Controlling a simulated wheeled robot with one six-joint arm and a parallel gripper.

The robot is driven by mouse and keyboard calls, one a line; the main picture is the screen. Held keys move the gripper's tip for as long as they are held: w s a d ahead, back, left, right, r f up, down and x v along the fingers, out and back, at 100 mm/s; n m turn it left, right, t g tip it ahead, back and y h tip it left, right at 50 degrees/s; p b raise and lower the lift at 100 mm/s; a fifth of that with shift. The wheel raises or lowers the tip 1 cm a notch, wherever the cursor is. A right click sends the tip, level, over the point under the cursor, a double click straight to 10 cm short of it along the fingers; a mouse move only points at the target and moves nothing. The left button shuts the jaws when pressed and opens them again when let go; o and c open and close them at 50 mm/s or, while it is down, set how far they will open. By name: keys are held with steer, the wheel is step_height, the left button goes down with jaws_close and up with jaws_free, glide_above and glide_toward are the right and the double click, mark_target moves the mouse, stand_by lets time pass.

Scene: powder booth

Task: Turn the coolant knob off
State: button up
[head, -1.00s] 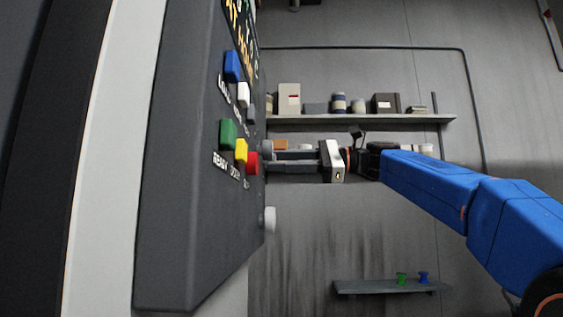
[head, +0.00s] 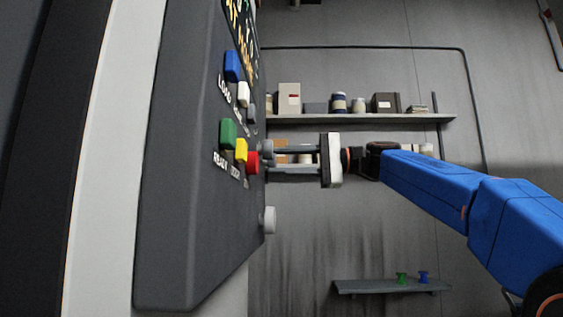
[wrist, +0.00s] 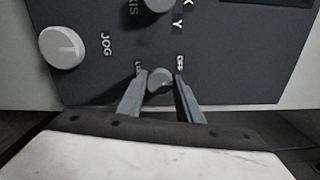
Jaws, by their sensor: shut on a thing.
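The coolant knob (wrist: 159,80) is a small grey round knob on the dark control panel (wrist: 225,70). In the wrist view it sits between my fingertips, with an OFF label to its upper right and a partly hidden label to its left. Its pointer mark is too small to read surely. My gripper (wrist: 159,86) is shut on the knob, one finger on each side. In the head view my gripper (head: 270,159) reaches left to the panel's edge, its fingers level, one above the other; the knob is mostly hidden there.
A large white JOG dial (wrist: 62,47) and another grey knob (wrist: 159,3) are near my fingers. Coloured buttons, including a red one (head: 252,163), stand out from the panel face. A shelf with jars (head: 360,119) is on the wall behind.

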steer(key=n, duration=0.6)
steer(key=shift+f, duration=0.15)
steer(key=shift+n, duration=0.4)
steer(key=o, duration=1)
steer(key=shift+o, duration=0.2)
steer(key=shift+d, duration=0.15)
steer(key=d, duration=1.7)
steer(key=shift+s, duration=0.3)
steer(key=shift+d, duration=0.1)
